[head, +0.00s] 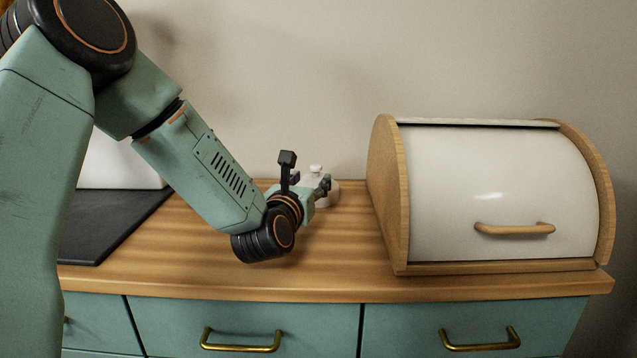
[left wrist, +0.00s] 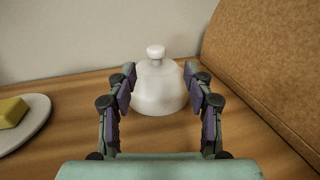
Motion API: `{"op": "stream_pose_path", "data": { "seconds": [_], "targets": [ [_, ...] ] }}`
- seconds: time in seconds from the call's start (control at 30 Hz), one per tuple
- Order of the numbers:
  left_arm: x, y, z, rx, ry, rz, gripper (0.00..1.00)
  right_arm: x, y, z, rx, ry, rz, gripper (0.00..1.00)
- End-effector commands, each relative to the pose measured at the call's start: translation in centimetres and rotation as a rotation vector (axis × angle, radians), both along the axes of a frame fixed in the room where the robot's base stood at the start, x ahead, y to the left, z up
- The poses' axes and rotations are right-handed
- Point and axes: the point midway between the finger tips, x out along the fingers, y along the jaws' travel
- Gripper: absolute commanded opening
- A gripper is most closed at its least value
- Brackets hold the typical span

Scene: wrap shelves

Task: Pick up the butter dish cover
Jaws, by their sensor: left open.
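The butter dish cover (left wrist: 158,89) is a white, bell-shaped cover with a round knob on top, standing upright on the wooden counter. In the head view the cover (head: 316,172) is mostly hidden behind my left gripper, with its knob showing. My left gripper (left wrist: 159,75) is open, with one finger on each side of the cover; I cannot tell whether they touch it. In the head view my left gripper (head: 309,178) reaches toward the back of the counter. My right gripper is not in view.
A white plate (left wrist: 34,124) with yellow butter (left wrist: 12,111) lies left of the cover. A closed bread box (head: 500,190) with wooden sides stands right of the cover. A dark flat panel (head: 105,235) lies on the counter (head: 330,265) at left. The wall is behind.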

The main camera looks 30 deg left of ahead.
Motion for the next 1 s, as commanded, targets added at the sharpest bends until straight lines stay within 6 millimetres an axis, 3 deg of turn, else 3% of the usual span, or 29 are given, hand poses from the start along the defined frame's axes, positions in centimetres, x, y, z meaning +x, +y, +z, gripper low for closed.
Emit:
{"op": "stream_pose_path", "data": {
  "seconds": [0.37, 0.63, 1.0],
  "targets": [
    [2.9, 1.0, -0.1, 0.001, -0.001, 0.0, 0.52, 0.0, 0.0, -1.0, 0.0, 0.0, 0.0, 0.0],
    [6.3, 2.3, 0.1, 0.002, 0.001, 0.0, 0.52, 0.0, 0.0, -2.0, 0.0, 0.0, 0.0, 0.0],
    [7.1, 2.6, 0.2, 0.0, 0.001, 0.0, 0.51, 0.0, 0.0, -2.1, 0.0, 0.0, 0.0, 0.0]
  ]
}}
